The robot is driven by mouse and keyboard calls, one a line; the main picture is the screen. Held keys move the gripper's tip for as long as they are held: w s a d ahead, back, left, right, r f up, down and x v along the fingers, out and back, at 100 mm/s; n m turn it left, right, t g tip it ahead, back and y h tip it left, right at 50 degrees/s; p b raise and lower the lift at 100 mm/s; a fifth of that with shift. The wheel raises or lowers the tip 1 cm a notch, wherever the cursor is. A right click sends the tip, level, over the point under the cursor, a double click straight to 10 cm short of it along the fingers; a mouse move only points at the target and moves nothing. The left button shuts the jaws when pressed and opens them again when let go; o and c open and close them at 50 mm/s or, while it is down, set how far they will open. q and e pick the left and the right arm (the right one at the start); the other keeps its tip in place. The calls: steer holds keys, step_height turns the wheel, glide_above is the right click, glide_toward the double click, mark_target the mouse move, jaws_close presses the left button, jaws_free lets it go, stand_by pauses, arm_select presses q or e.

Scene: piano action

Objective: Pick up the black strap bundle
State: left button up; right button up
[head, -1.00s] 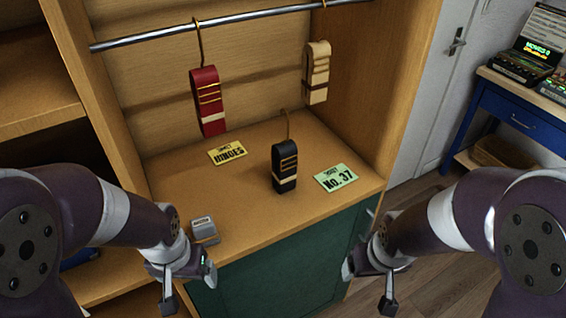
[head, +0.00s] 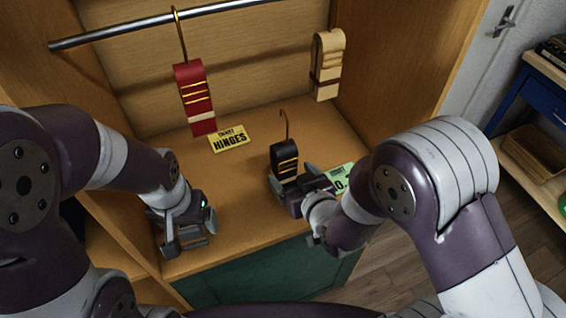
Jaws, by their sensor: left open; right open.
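The black strap bundle (head: 284,155) stands upright on the wooden shelf, with gold bands and a brass hook rising from its top. My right gripper (head: 288,185) is open at the bundle's lower part, with a finger showing on either side of it. The bundle's lower end is partly hidden by the gripper, and I cannot tell whether the fingers touch it. My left gripper (head: 188,238) is open and empty over the shelf's front left edge.
A red strap bundle (head: 195,98) and a cream strap bundle (head: 328,65) hang from the metal rail (head: 120,32). A green card (head: 343,176) is partly covered by my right arm. The cabinet's side wall stands at right.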

mark_target(288, 168)
steer(key=x, duration=0.4)
steer(key=p+x, duration=0.1)
steer(key=x, duration=0.1)
steer(key=shift+w+d, duration=0.1)
steer(key=shift+d, duration=0.2)
steer(key=shift+w+a+f, duration=0.1)
steer(key=shift+w+a, duration=0.15)
steer(key=shift+d, duration=0.1)
steer(key=c, duration=1.2)
